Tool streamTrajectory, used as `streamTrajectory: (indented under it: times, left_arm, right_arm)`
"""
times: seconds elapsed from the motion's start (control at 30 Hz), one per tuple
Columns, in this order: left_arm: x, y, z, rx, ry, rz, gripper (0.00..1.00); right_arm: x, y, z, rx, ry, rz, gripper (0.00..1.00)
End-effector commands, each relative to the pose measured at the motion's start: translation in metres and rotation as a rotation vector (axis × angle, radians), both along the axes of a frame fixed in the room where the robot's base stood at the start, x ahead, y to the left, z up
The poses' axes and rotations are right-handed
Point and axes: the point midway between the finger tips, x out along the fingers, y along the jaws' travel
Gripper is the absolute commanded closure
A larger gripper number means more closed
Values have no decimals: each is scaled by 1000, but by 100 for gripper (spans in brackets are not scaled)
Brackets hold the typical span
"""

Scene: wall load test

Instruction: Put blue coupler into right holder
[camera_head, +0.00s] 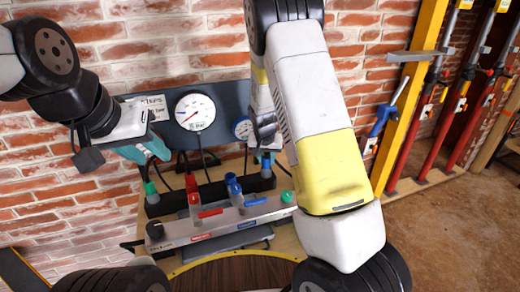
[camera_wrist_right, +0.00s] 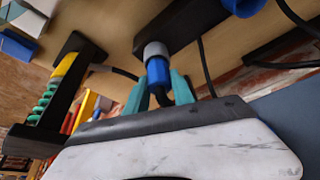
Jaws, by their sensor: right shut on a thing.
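In the right wrist view, the teal fingers of my right gripper (camera_wrist_right: 163,88) are shut on a blue coupler (camera_wrist_right: 158,72) with a grey collar. The collar end is at the edge of a black holder bar (camera_wrist_right: 190,22); I cannot tell whether it is seated. In the head view my right forearm largely hides this gripper, at the right end of the black bar (camera_head: 215,190). My left gripper (camera_head: 158,148), with teal fingers, is left of the gauges, above the bar's left end; its opening is unclear.
A grey manifold (camera_head: 225,222) with red, blue and green fittings stands in front of the bar. Two gauges (camera_head: 195,111) sit on a dark panel against the brick wall. Cables hang behind the bar. Clamps (camera_head: 435,100) and a yellow post stand at right.

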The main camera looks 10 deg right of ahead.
Motion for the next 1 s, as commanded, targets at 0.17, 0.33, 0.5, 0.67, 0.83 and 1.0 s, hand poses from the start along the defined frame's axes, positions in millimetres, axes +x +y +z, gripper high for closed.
streamTrajectory:
  times: [0.17,0.33,0.5,0.67,0.83,1.0]
  left_arm:
    - [0,0,0,0,0,0,64]
    - [0,0,0,0,0,0,64]
    - [0,0,0,0,0,0,64]
    - [0,0,0,0,0,0,64]
    - [0,0,0,0,0,0,64]
    - [0,0,0,0,0,0,64]
  right_arm:
    - [0,0,0,0,0,0,100]
    - [0,0,0,0,0,0,100]
    - [0,0,-2,0,0,0,100]
    - [0,0,-2,0,0,0,67]
    - [0,0,-2,0,0,0,45]
    - [0,0,-2,0,0,0,45]
